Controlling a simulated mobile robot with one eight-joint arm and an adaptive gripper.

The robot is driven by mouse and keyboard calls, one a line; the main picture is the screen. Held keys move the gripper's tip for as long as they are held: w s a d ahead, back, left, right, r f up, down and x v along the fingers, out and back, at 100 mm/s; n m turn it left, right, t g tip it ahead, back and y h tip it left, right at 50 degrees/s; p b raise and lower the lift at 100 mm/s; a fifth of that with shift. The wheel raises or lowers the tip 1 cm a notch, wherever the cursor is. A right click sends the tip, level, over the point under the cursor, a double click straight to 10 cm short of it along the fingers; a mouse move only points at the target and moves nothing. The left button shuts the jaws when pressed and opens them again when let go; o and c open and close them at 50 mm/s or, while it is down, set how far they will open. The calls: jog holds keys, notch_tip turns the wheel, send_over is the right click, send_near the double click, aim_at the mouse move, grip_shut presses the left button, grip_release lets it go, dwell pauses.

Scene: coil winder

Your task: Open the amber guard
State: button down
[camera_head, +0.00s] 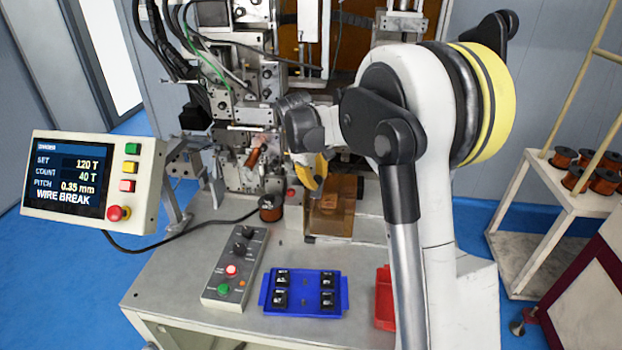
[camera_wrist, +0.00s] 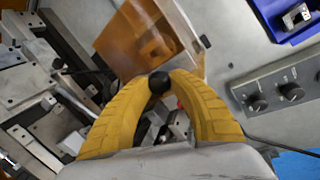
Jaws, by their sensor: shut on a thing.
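The amber guard (camera_head: 338,212) is a see-through orange-brown box shape low on the machine, beside my gripper in the head view. In the wrist view the guard (camera_wrist: 130,38) fills the upper middle, with a brownish block showing through it. My gripper (camera_head: 318,186) has yellow curved fingers, partly hidden by my arm in the head view. In the wrist view my gripper (camera_wrist: 159,82) is shut on a round black knob (camera_wrist: 159,83) at the guard's near edge. I cannot tell how far the guard stands open.
A control box (camera_head: 236,266), a blue tray (camera_head: 264,300) with black parts and a red bin (camera_head: 384,300) lie on the bench. A display panel (camera_head: 140,175) stands at left. A small copper spool (camera_head: 271,208) sits left of the guard. Machine blocks (camera_wrist: 30,95) crowd the left.

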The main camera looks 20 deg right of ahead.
aim_at(350, 189)
jog(key=s+d, duration=0.1)
jog(key=d, duration=0.1)
jog(key=s+d, duration=0.2)
jog(key=d, duration=0.1)
jog(key=s+d, duration=0.2)
jog(key=shift+d, duration=0.2)
jog(key=c, duration=1.2)
grip_release()
jog(key=shift+o, duration=0.2)
jog(key=v, duration=1.2)
